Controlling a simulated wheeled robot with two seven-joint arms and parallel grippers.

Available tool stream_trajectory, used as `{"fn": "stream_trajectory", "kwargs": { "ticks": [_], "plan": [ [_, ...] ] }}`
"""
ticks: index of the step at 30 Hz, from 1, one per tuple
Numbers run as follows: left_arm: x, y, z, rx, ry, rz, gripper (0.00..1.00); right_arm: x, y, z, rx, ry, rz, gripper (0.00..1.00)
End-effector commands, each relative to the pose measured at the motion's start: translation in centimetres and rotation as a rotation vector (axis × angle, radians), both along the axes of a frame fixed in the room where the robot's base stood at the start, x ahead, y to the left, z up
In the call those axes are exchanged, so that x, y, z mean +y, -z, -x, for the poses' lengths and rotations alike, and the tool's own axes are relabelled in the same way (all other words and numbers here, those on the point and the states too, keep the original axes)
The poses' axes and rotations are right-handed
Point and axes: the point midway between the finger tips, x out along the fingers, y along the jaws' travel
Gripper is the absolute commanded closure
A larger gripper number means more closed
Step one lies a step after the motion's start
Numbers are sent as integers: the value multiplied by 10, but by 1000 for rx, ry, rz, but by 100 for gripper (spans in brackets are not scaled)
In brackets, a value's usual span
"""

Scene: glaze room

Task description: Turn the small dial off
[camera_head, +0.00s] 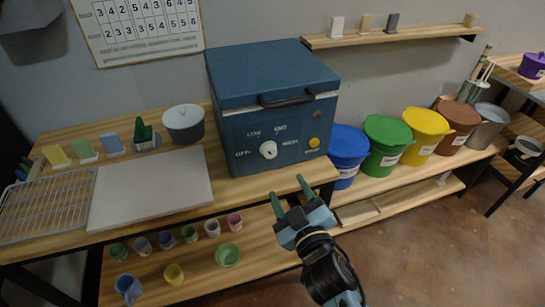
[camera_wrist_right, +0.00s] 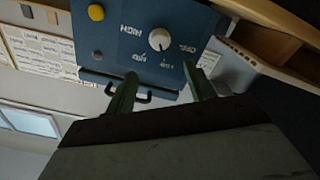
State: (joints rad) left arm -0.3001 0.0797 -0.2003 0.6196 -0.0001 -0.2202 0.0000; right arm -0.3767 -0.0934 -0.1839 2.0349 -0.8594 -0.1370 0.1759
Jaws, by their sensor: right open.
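The small dial (camera_head: 268,149) is a white round knob on the front of a blue box-shaped kiln (camera_head: 225,150). The labels OFF, LOW, MED and HIGH are set around it. Its pointer is too small for me to tell the setting. My right gripper (camera_head: 288,193) is open and empty, in front of and below the kiln front, apart from the dial. In the right wrist view the dial (camera_wrist_right: 159,40) shows beyond and between the two green fingertips (camera_wrist_right: 160,76), with the panel upside down. My left gripper is not in view.
A yellow button (camera_head: 314,142) sits right of the dial, and a dark handle (camera_head: 287,101) juts out above it. Lidded buckets, the nearest a blue one (camera_head: 347,150), stand right of the kiln. A white board (camera_head: 150,188) lies left. Small cups stand on the lower shelf (camera_head: 255,250).

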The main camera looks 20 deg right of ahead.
Motion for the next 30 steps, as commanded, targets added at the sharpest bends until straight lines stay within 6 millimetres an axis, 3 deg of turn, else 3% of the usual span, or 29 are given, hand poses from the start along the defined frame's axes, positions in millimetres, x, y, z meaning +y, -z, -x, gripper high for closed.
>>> {"fn": "stream_trajectory", "kwargs": {
  "ticks": [15,21,30],
  "plan": [
    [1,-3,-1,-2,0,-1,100,3,-1,-94,-2,-1,0,46],
    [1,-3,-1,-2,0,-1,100,4,0,-112,1,-1,0,46],
    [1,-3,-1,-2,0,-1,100,4,0,-116,1,0,-1,46]
  ]
}}
